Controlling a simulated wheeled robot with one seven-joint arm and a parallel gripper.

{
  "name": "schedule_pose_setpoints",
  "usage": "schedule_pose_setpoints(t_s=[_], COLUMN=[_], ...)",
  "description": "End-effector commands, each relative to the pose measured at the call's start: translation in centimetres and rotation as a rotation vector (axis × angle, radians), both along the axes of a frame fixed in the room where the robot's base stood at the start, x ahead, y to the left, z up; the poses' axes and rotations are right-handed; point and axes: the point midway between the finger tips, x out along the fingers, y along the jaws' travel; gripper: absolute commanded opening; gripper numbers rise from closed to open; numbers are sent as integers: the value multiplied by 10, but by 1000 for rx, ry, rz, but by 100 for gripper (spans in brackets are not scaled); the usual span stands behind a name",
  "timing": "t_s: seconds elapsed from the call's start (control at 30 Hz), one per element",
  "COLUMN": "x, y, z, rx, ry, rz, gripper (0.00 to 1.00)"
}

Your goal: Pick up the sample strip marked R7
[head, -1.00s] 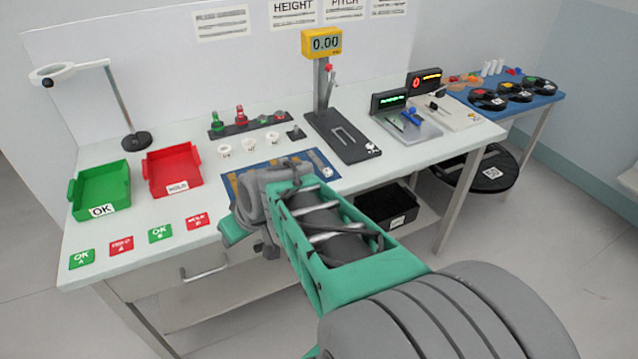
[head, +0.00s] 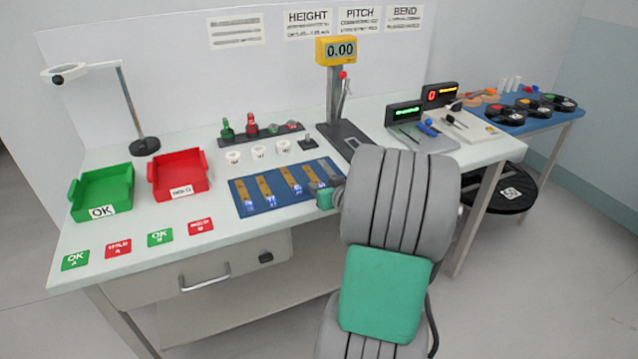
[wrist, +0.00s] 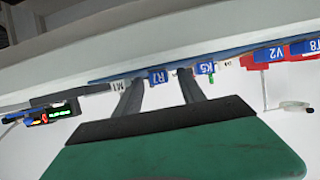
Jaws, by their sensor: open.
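The sample strip marked R7 (wrist: 157,76) shows its blue label in the wrist view, at the edge of a blue mat. My gripper (wrist: 160,84) is open, and the R7 label appears between its two dark fingers. I cannot tell how far the fingertips are from the strip, and I see no contact. In the head view the blue mat (head: 246,211) holds several strips with labels too small to read. My arm hides most of my gripper there.
V2 (wrist: 265,55) and T8 (wrist: 310,47) lie farther right. A green tray (head: 128,198) and red tray (head: 204,184) stand left of the mat. White cups (head: 258,152) stand behind it.

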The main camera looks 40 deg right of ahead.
Motion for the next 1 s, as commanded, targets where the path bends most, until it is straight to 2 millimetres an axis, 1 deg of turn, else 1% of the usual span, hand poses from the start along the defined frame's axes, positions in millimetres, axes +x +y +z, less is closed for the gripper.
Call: schedule_pose_setpoints(t_s=[0.17, 0.73, 0.77, 1.0], x=[0, 0, 0, 0], y=[0, 0, 0, 0], z=[0, 0, 0, 0], rx=[-1, -1, -1, -1], ry=[0, 0, 0, 0], rz=[-1, 0, 0, 0], gripper=[47, 1, 0, 0])
